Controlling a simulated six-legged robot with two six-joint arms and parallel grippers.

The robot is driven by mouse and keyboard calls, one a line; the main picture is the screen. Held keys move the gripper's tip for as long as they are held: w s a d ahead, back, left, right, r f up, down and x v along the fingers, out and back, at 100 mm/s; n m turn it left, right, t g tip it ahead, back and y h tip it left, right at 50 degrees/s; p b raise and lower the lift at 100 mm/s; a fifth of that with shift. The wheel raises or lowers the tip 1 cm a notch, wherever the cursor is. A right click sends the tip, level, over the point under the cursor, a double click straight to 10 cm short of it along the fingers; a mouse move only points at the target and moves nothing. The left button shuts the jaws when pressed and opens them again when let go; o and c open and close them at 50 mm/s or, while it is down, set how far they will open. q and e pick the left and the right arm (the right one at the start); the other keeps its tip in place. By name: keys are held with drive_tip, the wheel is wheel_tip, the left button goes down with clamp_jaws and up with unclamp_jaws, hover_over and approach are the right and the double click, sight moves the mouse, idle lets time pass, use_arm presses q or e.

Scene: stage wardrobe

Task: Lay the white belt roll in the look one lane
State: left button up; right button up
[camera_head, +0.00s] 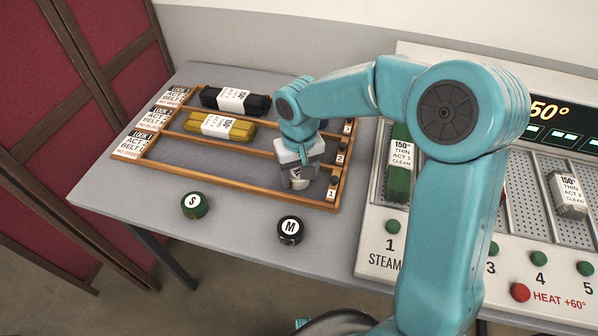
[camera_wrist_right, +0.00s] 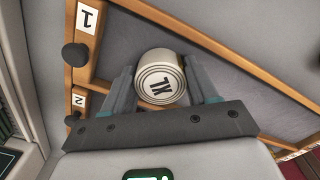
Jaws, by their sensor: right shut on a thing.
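The white belt roll (camera_head: 297,183), marked XL on its end in the right wrist view (camera_wrist_right: 160,86), is between the fingers of my right gripper (camera_head: 297,172). The gripper is shut on it, one finger on each side. The roll is at the right end of the look one lane (camera_head: 215,166), the front lane of the wooden rack, near its tag 1. The lane floor shows around it in the wrist view. I cannot tell whether the roll touches the floor. The rest of this lane is empty. My left gripper is not in view.
A black bundle (camera_head: 215,101) lies in the back lane and a yellow bundle (camera_head: 204,126) in the middle lane. A green roll S (camera_head: 195,205) and a black roll M (camera_head: 290,230) stand on the grey table before the rack. A steamer panel (camera_head: 375,225) stands right.

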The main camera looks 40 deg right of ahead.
drive_tip(key=shift+f, duration=0.1)
drive_tip(key=o, duration=1.1)
drive_tip(key=shift+w+f, duration=0.1)
drive_tip(key=shift+r, duration=0.3)
wheel_tip(320, 180, up, 12)
drive_tip(key=p, duration=0.1)
drive_tip(key=shift+f, duration=0.1)
